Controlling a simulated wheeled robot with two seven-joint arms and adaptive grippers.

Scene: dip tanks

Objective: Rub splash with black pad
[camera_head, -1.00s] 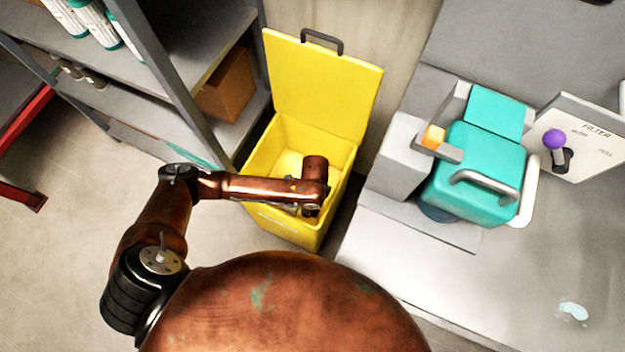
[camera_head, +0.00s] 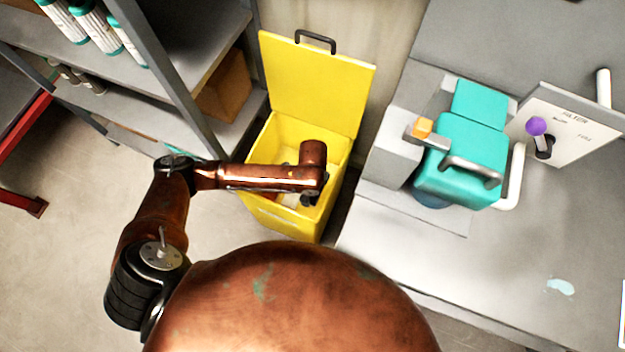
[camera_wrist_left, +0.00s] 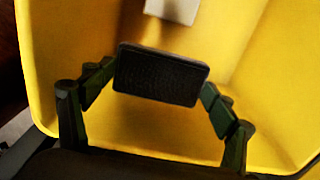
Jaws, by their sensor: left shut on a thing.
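The black pad (camera_wrist_left: 160,75) is a dark rectangular block in the left wrist view. My left gripper (camera_wrist_left: 158,85) is shut on it, with one finger at each short side. They are inside the yellow bin (camera_head: 285,220), whose yellow walls surround them in the wrist view. In the head view my left arm reaches over the bin and hides most of the gripper and pad. The splash (camera_head: 560,286) is a small pale blue patch on the grey bench top (camera_head: 500,250) at the lower right. My right gripper is not in view.
The bin's yellow lid (camera_head: 317,80) stands open at the back. A white object (camera_wrist_left: 172,10) lies in the bin. A teal tank (camera_head: 460,165) with an orange knob and a filter panel (camera_head: 565,130) with a purple lever stand on the bench. Grey shelving (camera_head: 165,80) is at left.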

